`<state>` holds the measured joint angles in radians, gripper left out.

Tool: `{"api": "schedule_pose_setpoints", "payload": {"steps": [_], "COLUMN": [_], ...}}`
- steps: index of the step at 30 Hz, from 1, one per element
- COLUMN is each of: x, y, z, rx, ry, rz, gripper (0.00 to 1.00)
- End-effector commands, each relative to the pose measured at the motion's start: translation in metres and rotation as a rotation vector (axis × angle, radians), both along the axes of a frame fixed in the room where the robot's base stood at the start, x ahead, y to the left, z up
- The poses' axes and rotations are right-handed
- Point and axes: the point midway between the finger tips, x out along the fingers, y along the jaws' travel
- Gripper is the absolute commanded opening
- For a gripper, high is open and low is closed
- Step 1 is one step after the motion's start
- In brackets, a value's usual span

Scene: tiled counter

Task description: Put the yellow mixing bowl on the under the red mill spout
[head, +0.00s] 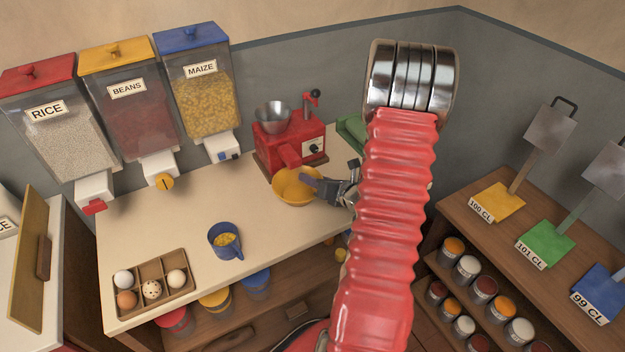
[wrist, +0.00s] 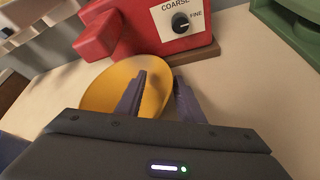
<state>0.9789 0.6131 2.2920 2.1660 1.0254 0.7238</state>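The yellow mixing bowl (head: 288,190) sits upright on the counter, just in front of the red mill (head: 283,142). The mill's red spout (head: 291,155) points down toward the bowl's back edge. In the wrist view the spout (wrist: 103,35) ends close to the far rim of the bowl (wrist: 108,88). My gripper (head: 318,184) is at the bowl's right side. In the wrist view my gripper (wrist: 160,78) has its fingers apart, the left one over the inside of the bowl and the right one outside its rim. I see no clear contact with the rim.
A blue cup (head: 224,240) with yellow contents and an egg tray (head: 150,308) stand to the left on the counter (head: 160,235). Rice, beans and maize dispensers (head: 205,95) line the wall. A green object (head: 352,130) is right of the mill. The counter's front edge runs close by.

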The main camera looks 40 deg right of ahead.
Motion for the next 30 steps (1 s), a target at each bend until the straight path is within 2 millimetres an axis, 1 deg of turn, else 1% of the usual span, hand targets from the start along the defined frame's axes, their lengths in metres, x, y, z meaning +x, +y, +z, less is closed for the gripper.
{"api": "schedule_pose_setpoints", "payload": {"steps": [7, 11, 14, 24, 30], "x": [0.0, -0.007, -0.018, -0.067, -0.092], "y": [0.0, 0.0, 0.001, 0.006, 0.009], "z": [0.001, 0.004, 0.009, 0.03, 0.041], "rx": [0.0, 0.0, -0.001, -0.001, -0.001], "ry": [0.0, 0.0, 0.0, 0.0, -0.001], "rz": [0.0, -0.002, -0.002, -0.003, -0.003], "gripper": [0.34, 0.34, 0.34, 0.34, 0.34]}}
